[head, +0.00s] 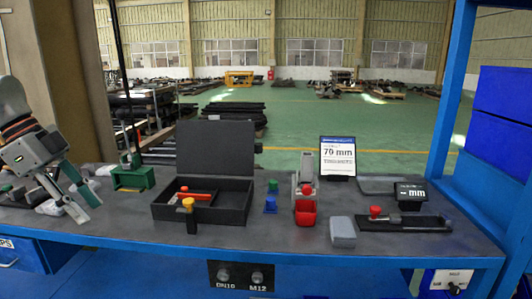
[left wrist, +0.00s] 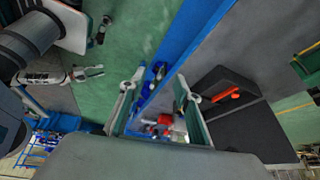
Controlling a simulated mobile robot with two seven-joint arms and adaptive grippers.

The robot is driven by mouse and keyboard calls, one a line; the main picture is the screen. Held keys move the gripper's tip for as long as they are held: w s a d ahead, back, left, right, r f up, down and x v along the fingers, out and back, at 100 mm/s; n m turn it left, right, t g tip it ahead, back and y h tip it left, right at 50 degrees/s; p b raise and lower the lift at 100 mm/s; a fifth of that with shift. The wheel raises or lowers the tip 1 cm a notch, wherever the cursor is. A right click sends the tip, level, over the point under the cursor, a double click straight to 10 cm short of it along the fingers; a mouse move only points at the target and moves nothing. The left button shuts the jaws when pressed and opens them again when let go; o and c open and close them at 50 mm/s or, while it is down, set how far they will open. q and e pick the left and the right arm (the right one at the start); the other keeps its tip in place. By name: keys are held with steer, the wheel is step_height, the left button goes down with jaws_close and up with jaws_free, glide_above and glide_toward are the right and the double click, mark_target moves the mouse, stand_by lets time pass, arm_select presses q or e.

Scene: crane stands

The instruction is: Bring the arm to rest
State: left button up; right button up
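My left gripper (head: 86,208) hangs over the left end of the workbench (head: 290,236) in the head view, tilted down. Its two fingers are apart. In the left wrist view the fingers of the left gripper (left wrist: 158,103) stand wide apart with nothing held between them. Blurred red and white shapes show beyond the fingers. Part of another grey arm with a small gripper (left wrist: 84,73), seemingly my right one, shows at the left of the left wrist view. It is too small to tell its opening. The right gripper does not show in the head view.
An open black case (head: 217,206) with a yellow-topped tool (head: 189,212) stands mid-left. A green block (head: 133,178) sits behind my left gripper. Red bin (head: 305,213), grey box (head: 343,232), gauge tray (head: 405,223) and 70 mm sign (head: 338,157) stand to the right. Blue posts frame the bench.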

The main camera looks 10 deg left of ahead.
arm_select(q)
steer(key=s+d+f+n+t+h+p, duration=0.15)
steer(key=d+f+t, duration=0.3)
steer(key=f, duration=0.95)
steer(key=d+f+n+t+h+p, duration=0.1)
steer(key=d+f+t+h+p, duration=0.35)
steer(key=f, duration=0.85)
steer(key=s+d+f+n+y+p, duration=0.1)
steer(key=s+d+f+n+y, duration=0.6)
steer(key=s+d+f, duration=0.8)
steer(key=d+f+y, duration=0.1)
steer(key=d, duration=0.2)
steer(key=shift+s+d+f, duration=0.15)
steer(key=shift+s+f, duration=0.1)
steer(key=shift+f, duration=0.1)
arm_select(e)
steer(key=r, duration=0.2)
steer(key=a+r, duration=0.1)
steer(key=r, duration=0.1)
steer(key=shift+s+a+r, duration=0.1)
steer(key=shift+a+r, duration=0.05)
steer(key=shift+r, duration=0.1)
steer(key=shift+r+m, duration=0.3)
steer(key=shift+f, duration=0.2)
